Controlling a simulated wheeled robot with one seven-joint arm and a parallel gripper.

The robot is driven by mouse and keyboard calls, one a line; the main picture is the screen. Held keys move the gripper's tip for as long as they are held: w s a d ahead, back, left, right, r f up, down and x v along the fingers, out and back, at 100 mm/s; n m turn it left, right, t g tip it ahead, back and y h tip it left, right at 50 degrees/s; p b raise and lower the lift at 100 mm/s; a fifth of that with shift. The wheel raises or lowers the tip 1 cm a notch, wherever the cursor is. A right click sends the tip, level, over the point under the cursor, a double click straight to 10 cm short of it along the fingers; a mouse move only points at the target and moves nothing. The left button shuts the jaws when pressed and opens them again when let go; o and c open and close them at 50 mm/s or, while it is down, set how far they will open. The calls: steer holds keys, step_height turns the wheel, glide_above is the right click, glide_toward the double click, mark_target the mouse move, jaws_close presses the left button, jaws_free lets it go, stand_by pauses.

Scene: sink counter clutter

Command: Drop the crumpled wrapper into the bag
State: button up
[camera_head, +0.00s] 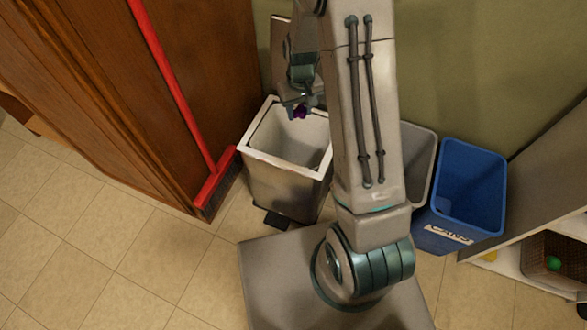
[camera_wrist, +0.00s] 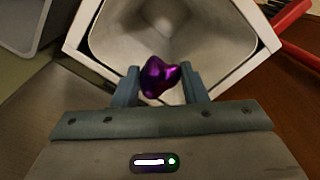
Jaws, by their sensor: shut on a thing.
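The crumpled wrapper is a small shiny purple lump (camera_wrist: 159,77). My gripper (camera_wrist: 160,84) is shut on it, with one finger on each side, in the wrist view. In the head view the wrapper (camera_head: 299,112) shows as a small purple spot below my gripper (camera_head: 300,103). Both are over the opening of a white-rimmed bin (camera_head: 247,150) with its lid up. A grey lining, which may be the bag, shows inside the bin (camera_wrist: 215,40). The wrapper appears above the opening, held clear of the walls. The bottom of the bin is partly hidden.
A red broom (camera_head: 176,90) leans by the wooden cabinet (camera_head: 90,100), left of the bin. A grey bin (camera_head: 418,160), partly behind my arm, and a blue bin (camera_head: 470,190) labelled CANS stand to the right. A shelf with a basket (camera_head: 553,262) is at far right.

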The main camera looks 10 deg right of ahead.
step_height(320, 180, down, 7)
steer(key=b, duration=0.5)
steer(key=o, duration=1)
steer(key=shift+o, duration=0.2)
step_height(320, 180, up, 14)
steer(key=p, duration=0.4)
steer(key=shift+f+p, duration=0.1)
steer(key=shift+p, duration=0.3)
